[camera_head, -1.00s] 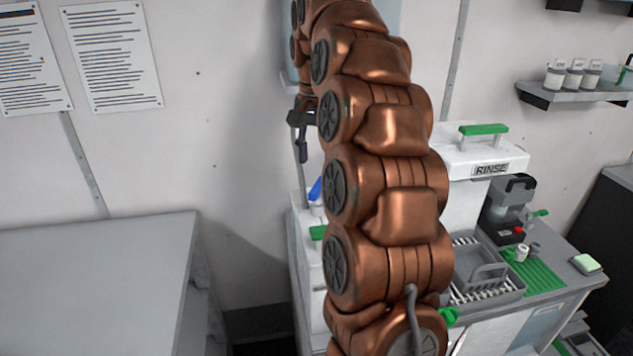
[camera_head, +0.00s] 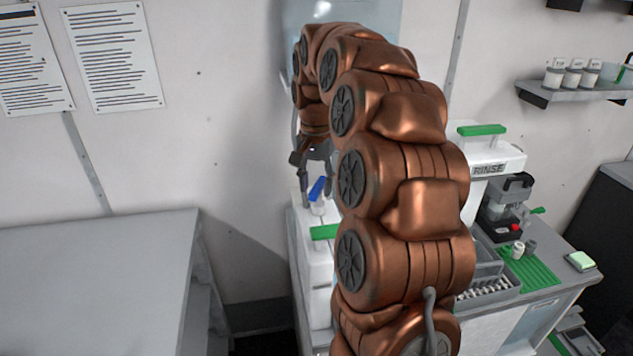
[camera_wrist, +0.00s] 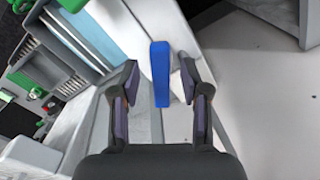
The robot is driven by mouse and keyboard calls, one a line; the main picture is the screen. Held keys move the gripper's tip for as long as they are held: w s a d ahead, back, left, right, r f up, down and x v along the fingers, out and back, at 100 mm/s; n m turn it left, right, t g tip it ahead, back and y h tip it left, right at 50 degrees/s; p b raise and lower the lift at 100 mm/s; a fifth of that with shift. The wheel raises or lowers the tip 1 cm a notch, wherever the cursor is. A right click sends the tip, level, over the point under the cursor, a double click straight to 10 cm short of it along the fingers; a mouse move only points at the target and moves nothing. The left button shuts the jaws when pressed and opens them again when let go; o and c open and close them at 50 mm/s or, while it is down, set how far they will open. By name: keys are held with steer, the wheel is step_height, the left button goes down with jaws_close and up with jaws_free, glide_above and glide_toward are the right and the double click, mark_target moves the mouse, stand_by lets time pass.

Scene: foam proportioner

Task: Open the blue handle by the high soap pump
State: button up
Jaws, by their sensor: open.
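The blue handle (camera_head: 317,189) sits on a white fitting on top of the white cabinet (camera_head: 315,270), left of my arm in the head view. In the wrist view the blue handle (camera_wrist: 160,73) is a long upright bar between the two open fingers. My gripper (camera_head: 318,178) is above and around the handle in the head view, and it also shows in the wrist view (camera_wrist: 162,85). There are gaps on both sides of the handle, so the fingers do not touch it. My arm hides part of the cabinet and whatever stands behind it; I cannot make out the soap pump.
A green handle (camera_head: 324,232) is on the cabinet just in front of the blue one. To the right are the RINSE unit (camera_head: 490,168), a coffee-machine-like device (camera_head: 508,200) and a grey sink rack (camera_head: 488,285). A grey table (camera_head: 95,270) stands left, with a clear gap between.

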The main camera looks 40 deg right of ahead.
steer(key=shift+f, duration=0.3)
jaws_close()
stand_by(0.4)
